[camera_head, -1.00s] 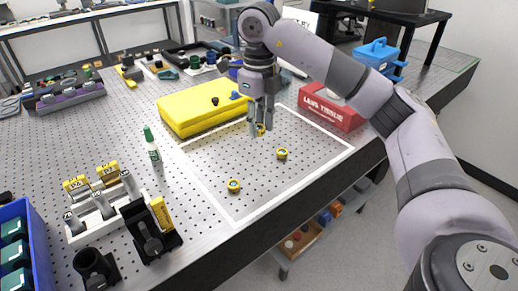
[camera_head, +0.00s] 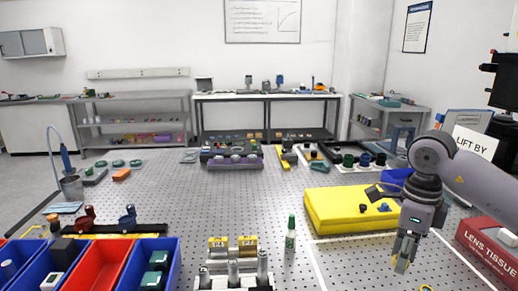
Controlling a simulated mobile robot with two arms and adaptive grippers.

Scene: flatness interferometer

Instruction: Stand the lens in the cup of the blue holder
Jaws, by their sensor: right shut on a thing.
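My right gripper (camera_head: 402,260) is at the right, above the white-outlined area, pointing down. It is shut on a small yellow-rimmed lens (camera_head: 400,266), which shows only in part between the fingertips. The blue holder (camera_head: 128,217) stands on a dark rail at the left, far from the gripper. A red holder (camera_head: 88,215) stands to its left on the same rail. Whether the blue holder's cup is empty is too small to tell. My left gripper is not in view.
A yellow case (camera_head: 345,212) lies left of my right gripper. A red lens tissue box (camera_head: 490,247) is at the right edge. A green-capped bottle (camera_head: 290,236) stands mid-table. Blue and red bins (camera_head: 170,248) fill the front left. Another yellow ring (camera_head: 427,288) shows at the bottom edge.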

